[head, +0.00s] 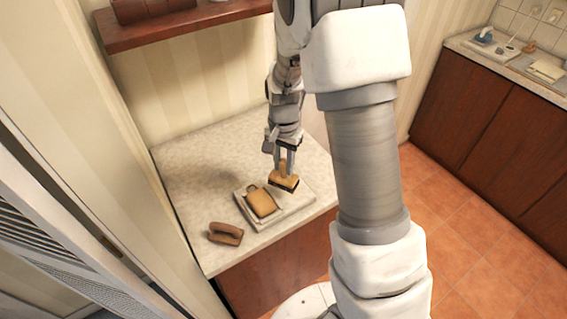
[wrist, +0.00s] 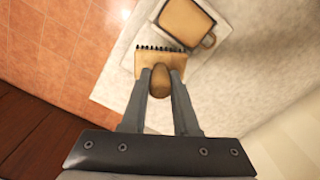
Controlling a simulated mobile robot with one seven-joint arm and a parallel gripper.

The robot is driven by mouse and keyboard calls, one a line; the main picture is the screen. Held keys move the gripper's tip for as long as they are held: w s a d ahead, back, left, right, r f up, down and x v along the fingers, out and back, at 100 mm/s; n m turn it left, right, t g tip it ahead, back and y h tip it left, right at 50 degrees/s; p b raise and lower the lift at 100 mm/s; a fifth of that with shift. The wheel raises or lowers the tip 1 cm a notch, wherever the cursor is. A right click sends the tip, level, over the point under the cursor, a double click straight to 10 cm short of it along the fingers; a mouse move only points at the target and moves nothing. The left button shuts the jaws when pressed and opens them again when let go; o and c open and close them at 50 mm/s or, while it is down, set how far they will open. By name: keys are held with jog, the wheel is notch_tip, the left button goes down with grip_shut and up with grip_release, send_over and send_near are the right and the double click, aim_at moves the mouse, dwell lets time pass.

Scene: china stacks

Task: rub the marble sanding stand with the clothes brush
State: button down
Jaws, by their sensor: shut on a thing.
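The clothes brush (head: 285,183) has a tan wooden body, an upright handle and dark bristles. My gripper (head: 285,165) points down and is shut on its handle; in the wrist view my gripper (wrist: 161,80) has one finger on each side of the handle, with the brush (wrist: 150,64) beyond. The marble sanding stand (head: 246,212) is a pale, square, rimmed slab on the counter. A tan block with a loop handle (head: 260,202) lies on it and also shows in the wrist view (wrist: 184,22). The brush is at the stand's back right part; I cannot tell whether its bristles touch.
A brown handled tool (head: 225,234) lies on the pale counter (head: 190,160), left of the stand. The counter's back left is clear. A wooden shelf (head: 190,25) hangs above on the wall. Another counter (head: 530,85) with items stands at the right, across the tiled floor.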

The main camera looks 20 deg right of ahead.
aim_at(284, 177)
jog(key=shift+f, duration=0.1)
notch_tip(284, 177, down, 5)
jog(key=b, duration=0.4)
dwell(0.9)
jog(key=shift+w+d, duration=0.15)
jog(key=shift+d, duration=0.45)
jog(key=shift+w+d, duration=0.15)
jog(key=shift+d, duration=0.4)
jog(key=shift+f+b, duration=0.4)
jog(key=shift+b, duration=0.15)
jog(key=shift+d, duration=0.1)
jog(key=shift+w+d, duration=0.2)
jog(key=shift+d, duration=0.3)
jog(key=shift+w+d, duration=0.2)
jog(key=shift+d, duration=0.3)
